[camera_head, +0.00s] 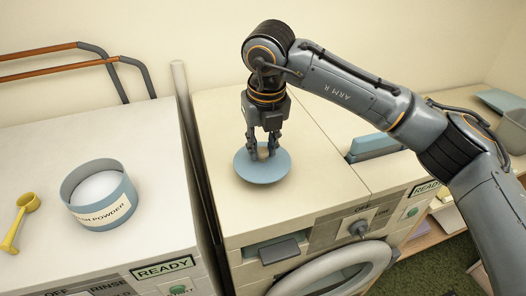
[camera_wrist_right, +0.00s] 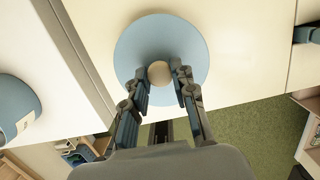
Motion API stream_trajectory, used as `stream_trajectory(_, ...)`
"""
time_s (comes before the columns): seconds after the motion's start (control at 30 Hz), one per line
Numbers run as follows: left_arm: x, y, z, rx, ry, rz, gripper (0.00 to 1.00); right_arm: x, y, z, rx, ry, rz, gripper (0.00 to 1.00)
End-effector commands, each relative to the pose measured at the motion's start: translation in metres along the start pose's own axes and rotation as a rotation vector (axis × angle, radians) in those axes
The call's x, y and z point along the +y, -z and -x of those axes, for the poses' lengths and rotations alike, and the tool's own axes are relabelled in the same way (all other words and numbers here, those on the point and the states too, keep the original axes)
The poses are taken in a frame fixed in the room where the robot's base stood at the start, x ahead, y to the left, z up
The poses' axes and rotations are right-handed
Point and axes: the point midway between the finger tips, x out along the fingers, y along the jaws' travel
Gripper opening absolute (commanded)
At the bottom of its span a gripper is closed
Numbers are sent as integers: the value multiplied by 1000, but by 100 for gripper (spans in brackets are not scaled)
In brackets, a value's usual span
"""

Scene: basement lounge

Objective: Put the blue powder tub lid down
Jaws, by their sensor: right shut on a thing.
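The blue lid (camera_head: 262,174) is a round disc with a pale knob (camera_wrist_right: 159,72). It is at the top of the middle washing machine (camera_head: 318,193); I cannot tell whether it touches the surface. My right gripper (camera_head: 263,155) points down over the lid and is shut on its knob, with a finger on each side. The lid also shows in the right wrist view (camera_wrist_right: 160,32). The blue powder tub (camera_head: 99,194) stands uncovered on the left machine, with white powder inside. My left gripper is in neither view.
A yellow scoop (camera_head: 20,222) lies left of the tub. A narrow gap with a grey post (camera_head: 185,100) separates the left and middle machines. A blue object (camera_head: 374,146) lies on the right machine. The middle machine's top is clear around the lid.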

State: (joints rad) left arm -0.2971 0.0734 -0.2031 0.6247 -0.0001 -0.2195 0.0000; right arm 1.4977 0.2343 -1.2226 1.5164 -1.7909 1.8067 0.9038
Motion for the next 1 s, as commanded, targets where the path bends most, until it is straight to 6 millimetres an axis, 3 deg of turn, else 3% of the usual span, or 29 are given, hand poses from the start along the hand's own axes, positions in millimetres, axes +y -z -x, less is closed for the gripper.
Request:
stream_trajectory(0.2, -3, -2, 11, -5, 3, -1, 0, -1, 4, -29, 3, -1, -1, 0)
stream_trajectory(0.6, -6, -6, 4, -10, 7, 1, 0, -1, 5, -36, 1, 0, -1, 0)
stream_trajectory(0.63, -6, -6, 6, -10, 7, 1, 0, -1, 4, -34, 1, 0, -1, 32)
stream_trajectory(0.7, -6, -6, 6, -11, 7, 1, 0, -1, 4, -34, 1, 0, -1, 47)
stream_trajectory(1.0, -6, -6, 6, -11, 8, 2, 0, -1, 4, -33, 1, 0, -1, 49)
